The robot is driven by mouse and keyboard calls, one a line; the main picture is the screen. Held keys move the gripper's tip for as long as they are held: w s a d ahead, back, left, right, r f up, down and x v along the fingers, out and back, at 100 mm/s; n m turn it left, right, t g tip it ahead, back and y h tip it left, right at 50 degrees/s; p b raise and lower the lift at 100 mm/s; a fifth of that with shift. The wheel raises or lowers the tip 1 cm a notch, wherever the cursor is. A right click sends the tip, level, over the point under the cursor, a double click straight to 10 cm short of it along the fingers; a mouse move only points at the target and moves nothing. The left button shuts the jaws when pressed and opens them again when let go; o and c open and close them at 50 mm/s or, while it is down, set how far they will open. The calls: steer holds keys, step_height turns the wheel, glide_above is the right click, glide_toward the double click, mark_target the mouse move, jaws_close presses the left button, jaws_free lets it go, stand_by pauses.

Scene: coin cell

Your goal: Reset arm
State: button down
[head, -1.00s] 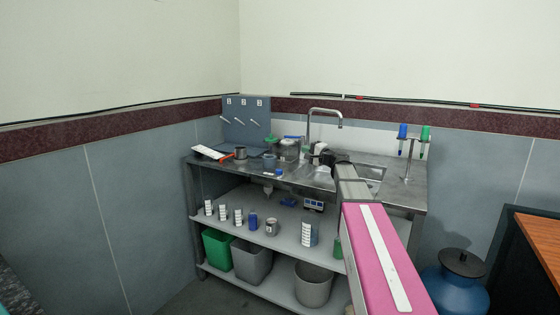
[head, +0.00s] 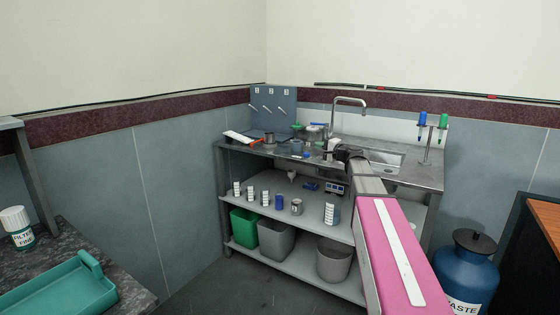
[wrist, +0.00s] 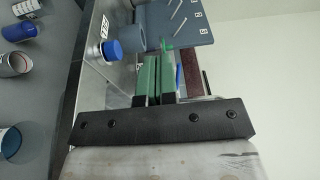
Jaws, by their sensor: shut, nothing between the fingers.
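My gripper (head: 342,153) is at the end of my pink and grey arm, which reaches from the bottom right toward the steel sink bench (head: 420,178) in the head view. In the wrist view its two green fingers (wrist: 152,80) lie side by side, shut, with nothing held between them. In the head view the fingertips are small and partly hidden by my own arm. In the wrist view a blue-capped container (wrist: 110,50) and a grey-blue cup (wrist: 131,36) show near the fingers, apart from them.
The bench holds a tap (head: 350,101), several small containers and a rack with blue and green items (head: 422,120). Bins (head: 271,239) stand below. A blue waste drum (head: 465,270) is at right. A teal tray (head: 60,295) and a white-capped jar (head: 17,228) sit on a left counter.

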steer(key=s+a+f+n+g+h, duration=0.2)
steer(key=s+f+n+g, duration=0.15)
steer(key=s+f, duration=0.55)
steer(key=s+a+f+n+g+h, duration=0.2)
steer(key=s+a+f+g, duration=0.3)
steer(key=f, duration=0.9)
steer(key=s+d+f+n+g+h, duration=0.2)
steer(key=s+d+f+h, duration=0.2)
steer(key=s+f, duration=0.3)
steer(key=s+d+f+n+g+h, duration=0.1)
steer(key=s+d+f+g+h, duration=0.2)
steer(key=s+f, duration=0.5)
steer(key=s+d+h, duration=0.1)
steer(key=s, duration=0.6)
steer(key=shift+d+f+n, duration=0.15)
steer(key=shift+d+n, duration=0.1)
steer(key=shift+n, duration=0.1)
steer(key=shift+s, duration=0.1)
